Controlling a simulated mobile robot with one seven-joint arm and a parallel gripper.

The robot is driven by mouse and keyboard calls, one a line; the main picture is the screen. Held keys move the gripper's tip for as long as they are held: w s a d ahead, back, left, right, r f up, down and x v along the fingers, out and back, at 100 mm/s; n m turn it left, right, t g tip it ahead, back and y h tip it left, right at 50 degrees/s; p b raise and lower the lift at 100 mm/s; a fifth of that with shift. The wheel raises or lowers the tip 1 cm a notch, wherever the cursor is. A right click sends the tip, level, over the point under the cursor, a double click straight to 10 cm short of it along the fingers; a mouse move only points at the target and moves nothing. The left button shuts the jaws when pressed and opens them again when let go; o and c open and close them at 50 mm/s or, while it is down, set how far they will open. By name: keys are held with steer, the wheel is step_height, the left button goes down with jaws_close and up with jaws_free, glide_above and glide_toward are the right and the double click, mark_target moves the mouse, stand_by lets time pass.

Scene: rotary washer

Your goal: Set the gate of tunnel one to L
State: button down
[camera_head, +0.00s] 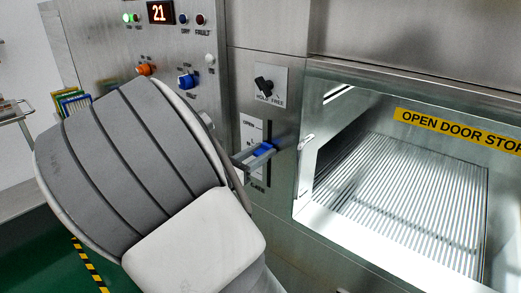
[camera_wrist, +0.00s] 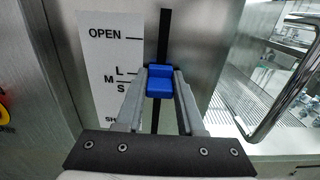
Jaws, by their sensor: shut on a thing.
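The gate's blue slider knob (camera_wrist: 160,80) sits in a dark vertical slot (camera_wrist: 164,30) in the steel panel; it also shows in the head view (camera_head: 263,149). A white scale plate (camera_wrist: 105,45) left of the slot reads OPEN at the top, then L, M and S, with a partly hidden SHUT at the bottom. The knob appears level with the L, M and S marks; its exact mark cannot be told. My gripper (camera_wrist: 161,84) has one finger on each side of the knob and is shut on it. My arm hides part of the panel in the head view.
The lit tunnel opening (camera_head: 390,190) with a ribbed floor lies to the right, with a bright metal handle (camera_wrist: 290,80) close by. A black HOLD/FREE knob (camera_head: 264,84) is above the slot. Orange (camera_head: 145,69) and blue (camera_head: 187,81) knobs are at left.

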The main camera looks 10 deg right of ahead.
stand_by(0.3)
steer(key=c, duration=0.5)
jaws_free()
steer(key=shift+a, duration=0.1)
steer(key=p+v, duration=0.1)
steer(key=v, duration=1.6)
steer(key=shift+s+a, duration=0.1)
steer(key=shift+s, duration=0.05)
